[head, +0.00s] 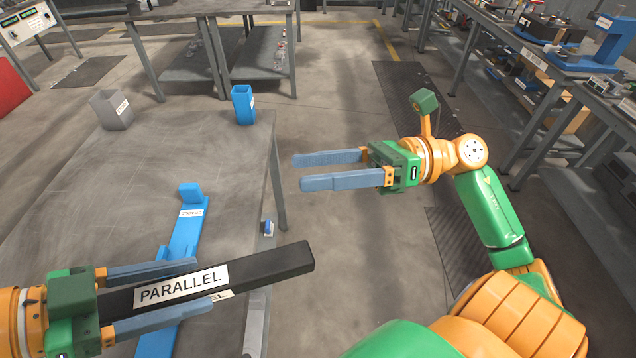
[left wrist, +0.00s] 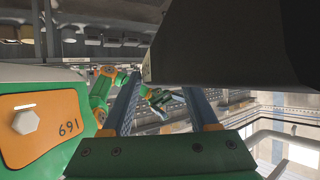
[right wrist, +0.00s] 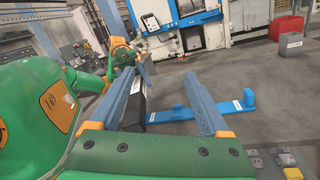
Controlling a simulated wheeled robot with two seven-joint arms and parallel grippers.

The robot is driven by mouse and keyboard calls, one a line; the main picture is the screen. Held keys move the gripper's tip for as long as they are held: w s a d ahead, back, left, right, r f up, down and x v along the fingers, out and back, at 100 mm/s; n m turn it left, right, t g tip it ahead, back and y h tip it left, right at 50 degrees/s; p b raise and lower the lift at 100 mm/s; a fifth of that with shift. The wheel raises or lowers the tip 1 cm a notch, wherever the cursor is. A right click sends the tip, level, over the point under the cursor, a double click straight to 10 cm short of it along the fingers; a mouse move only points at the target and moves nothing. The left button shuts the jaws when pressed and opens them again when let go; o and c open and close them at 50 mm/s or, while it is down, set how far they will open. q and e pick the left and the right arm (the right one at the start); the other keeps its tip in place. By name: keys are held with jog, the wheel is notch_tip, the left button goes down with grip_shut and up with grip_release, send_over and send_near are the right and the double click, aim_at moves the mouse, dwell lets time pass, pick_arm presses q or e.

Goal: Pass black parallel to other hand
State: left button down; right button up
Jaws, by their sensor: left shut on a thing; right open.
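The black parallel (head: 272,267) is a long dark bar with a white "PARALLEL" label. My left gripper (head: 203,284) is shut on it at lower left in the head view, and the bar's free end points right, past the table edge. In the left wrist view the parallel (left wrist: 220,45) is a large dark block that hides much of the scene. My right gripper (head: 325,170) is open and empty, up and to the right of the bar's free end, with its fingers pointing left. In the right wrist view the parallel (right wrist: 165,117) shows partly, beyond the fingers.
A grey table (head: 75,190) lies at left. On it are a blue stand (head: 185,235) with a label, a blue bin (head: 243,105) and a grey bin (head: 112,112). A cluttered workbench (head: 560,80) runs along the right. Open floor lies between them.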

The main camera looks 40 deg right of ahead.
aim_at(256, 263)
pick_arm(q)
jog(key=shift+s, duration=0.1)
pick_arm(e)
jog(key=s+a+f+n+g+h, duration=0.3)
jog(key=s+n+g+h, duration=0.1)
jog(key=s+n, duration=0.25)
jog(key=x, duration=0.7)
jog(key=w+x, duration=0.1)
jog(key=x, duration=0.3)
jog(key=shift+a+f, duration=0.1)
jog(key=shift+a, duration=0.2)
grip_shut()
pick_arm(q)
jog(key=shift+c, duration=0.6)
grip_release()
